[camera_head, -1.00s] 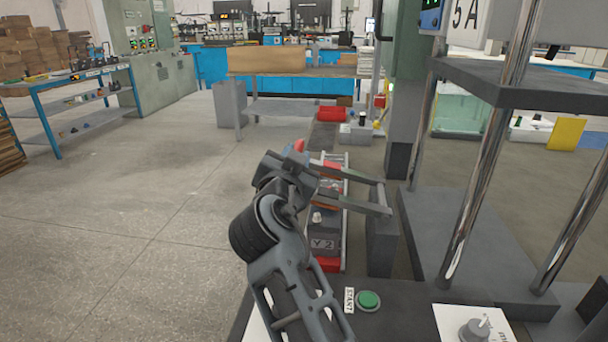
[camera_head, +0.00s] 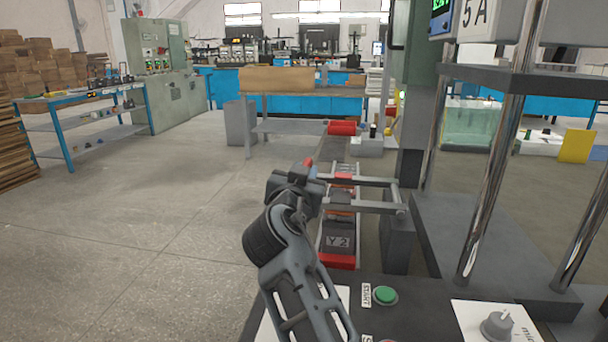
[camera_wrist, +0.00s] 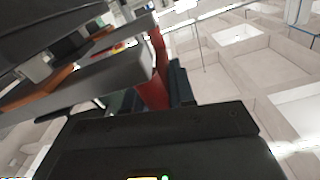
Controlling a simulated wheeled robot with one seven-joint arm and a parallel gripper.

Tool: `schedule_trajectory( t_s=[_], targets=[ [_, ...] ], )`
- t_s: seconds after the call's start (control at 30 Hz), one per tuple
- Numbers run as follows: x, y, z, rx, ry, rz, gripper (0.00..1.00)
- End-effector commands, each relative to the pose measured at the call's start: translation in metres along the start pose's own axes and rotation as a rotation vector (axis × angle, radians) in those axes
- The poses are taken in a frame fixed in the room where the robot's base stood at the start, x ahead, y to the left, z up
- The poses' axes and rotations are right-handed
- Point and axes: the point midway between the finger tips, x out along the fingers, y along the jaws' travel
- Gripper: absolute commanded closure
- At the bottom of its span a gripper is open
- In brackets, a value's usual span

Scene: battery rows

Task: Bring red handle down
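The red handle (camera_head: 309,162) shows as a small red end just above my gripper (camera_head: 306,184) in the head view. Two grey bars (camera_head: 360,206) run almost level from the handle to a grey post on the right. In the wrist view the red handle (camera_wrist: 151,88) is a cylinder crossing close in front of my gripper (camera_wrist: 178,84), beside a dark finger. My gripper is at the handle and hides most of it in the head view. Whether the fingers are closed around it or only touch it cannot be told.
Below the bars lies a rack with red ends and a "Y 2" label (camera_head: 338,242). The grey post (camera_head: 397,245) and a press with shiny columns (camera_head: 490,190) stand to the right. A green START button (camera_head: 384,296) is on the front panel. The floor at left is clear.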

Motion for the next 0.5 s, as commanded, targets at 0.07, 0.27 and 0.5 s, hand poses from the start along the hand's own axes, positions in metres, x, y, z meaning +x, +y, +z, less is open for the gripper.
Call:
schedule_trajectory(
  t_s=[0.07, 0.27, 0.5],
  targets=[
    [-0.0041, -0.0098, 0.0036, 0.000, -0.004, -0.020, 0.70],
    [-0.0032, -0.0067, 0.0040, 0.000, -0.005, -0.014, 0.56],
    [-0.0023, -0.0035, 0.0030, 0.000, -0.004, -0.007, 0.56]
  ],
)
